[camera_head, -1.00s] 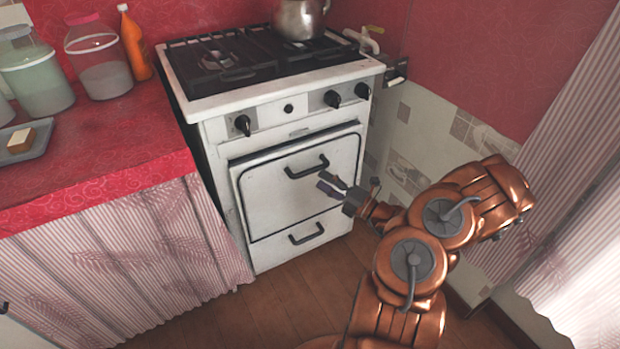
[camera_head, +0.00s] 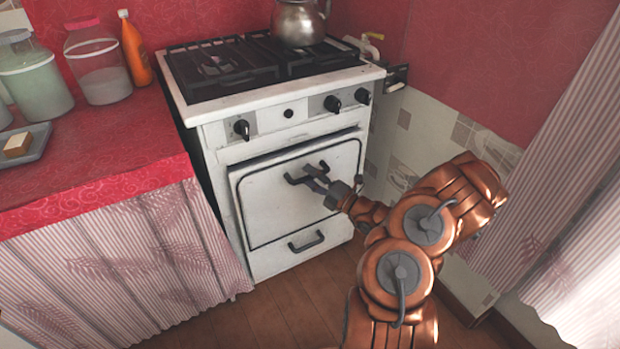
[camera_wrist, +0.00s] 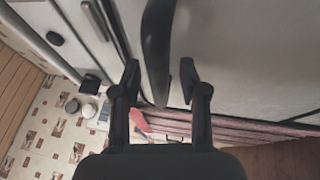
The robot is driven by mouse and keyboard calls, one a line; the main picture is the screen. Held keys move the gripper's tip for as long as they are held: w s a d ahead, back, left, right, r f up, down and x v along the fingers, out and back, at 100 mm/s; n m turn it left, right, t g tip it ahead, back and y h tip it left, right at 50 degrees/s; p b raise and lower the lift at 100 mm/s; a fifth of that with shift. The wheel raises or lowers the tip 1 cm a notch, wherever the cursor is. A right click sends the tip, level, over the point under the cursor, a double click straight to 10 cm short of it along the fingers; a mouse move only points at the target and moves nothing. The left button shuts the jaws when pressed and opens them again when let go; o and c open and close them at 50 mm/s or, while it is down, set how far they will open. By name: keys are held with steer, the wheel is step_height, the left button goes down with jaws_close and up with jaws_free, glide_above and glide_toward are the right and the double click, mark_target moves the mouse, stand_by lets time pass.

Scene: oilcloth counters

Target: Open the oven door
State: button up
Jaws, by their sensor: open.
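The white oven door (camera_head: 272,203) is on the front of the stove (camera_head: 288,118) and looks shut. Its dark handle (camera_head: 297,181) runs across the upper part of the door. My gripper (camera_head: 312,179) is at the right part of this handle, its fingertips overlapping it in the head view. In the wrist view the handle (camera_wrist: 156,50) passes between the two open fingers of my gripper (camera_wrist: 160,85). I cannot tell whether either finger touches it.
A lower drawer handle (camera_head: 306,242) sits below the door. A kettle (camera_head: 298,22) stands on the stove top. The red counter (camera_head: 110,155) with jars is on the left, a tiled wall close on the right. Wooden floor (camera_head: 265,318) is clear in front.

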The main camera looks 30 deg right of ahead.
jaws_close()
stand_by(0.4)
stand_by(0.4)
